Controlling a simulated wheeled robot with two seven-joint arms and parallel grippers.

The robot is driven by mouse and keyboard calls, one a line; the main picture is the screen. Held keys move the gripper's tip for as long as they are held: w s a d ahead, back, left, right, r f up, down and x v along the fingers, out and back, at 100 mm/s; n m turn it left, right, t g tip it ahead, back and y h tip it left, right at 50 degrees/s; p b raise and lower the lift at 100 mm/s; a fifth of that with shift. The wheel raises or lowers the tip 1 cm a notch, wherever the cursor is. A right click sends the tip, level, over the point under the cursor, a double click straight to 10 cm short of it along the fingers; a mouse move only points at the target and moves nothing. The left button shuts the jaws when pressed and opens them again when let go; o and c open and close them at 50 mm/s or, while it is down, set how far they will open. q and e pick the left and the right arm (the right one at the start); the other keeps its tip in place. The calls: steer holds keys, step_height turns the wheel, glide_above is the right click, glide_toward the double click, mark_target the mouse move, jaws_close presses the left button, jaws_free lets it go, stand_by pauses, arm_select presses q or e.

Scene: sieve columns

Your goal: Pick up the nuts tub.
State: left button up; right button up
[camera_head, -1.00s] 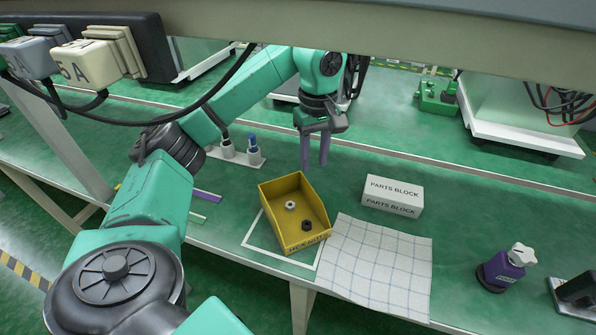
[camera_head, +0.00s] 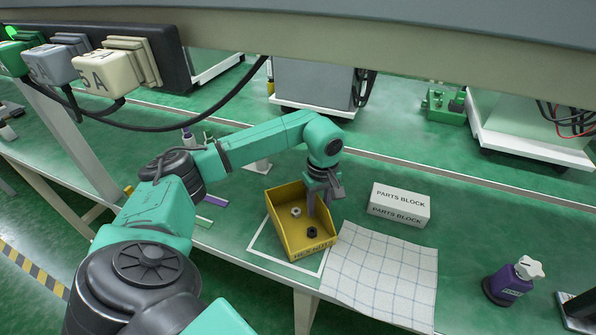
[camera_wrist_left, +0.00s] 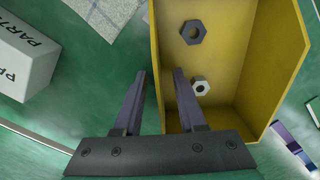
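The nuts tub is a yellow open bin (camera_head: 285,238) marked with dark lettering on its front, holding one light and one dark hex nut. It stands partly over a white outline on the green bench. In the left wrist view the tub (camera_wrist_left: 272,60) fills the upper right. My left gripper (camera_head: 319,210) points down at the tub's right wall in the head view. In the wrist view my left gripper (camera_wrist_left: 160,72) is open, one finger outside the wall and one on its inner side, with the wall between them. My right gripper is not in view.
A white parts block (camera_head: 399,204) stands right of the tub. A checked cloth (camera_head: 382,275) lies beside the tub at the front edge. A purple bottle with a white cap (camera_head: 508,283) stands far right. A purple strip (camera_head: 214,200) lies to the left.

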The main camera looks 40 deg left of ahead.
arm_select(q)
jaws_close()
stand_by(1.4)
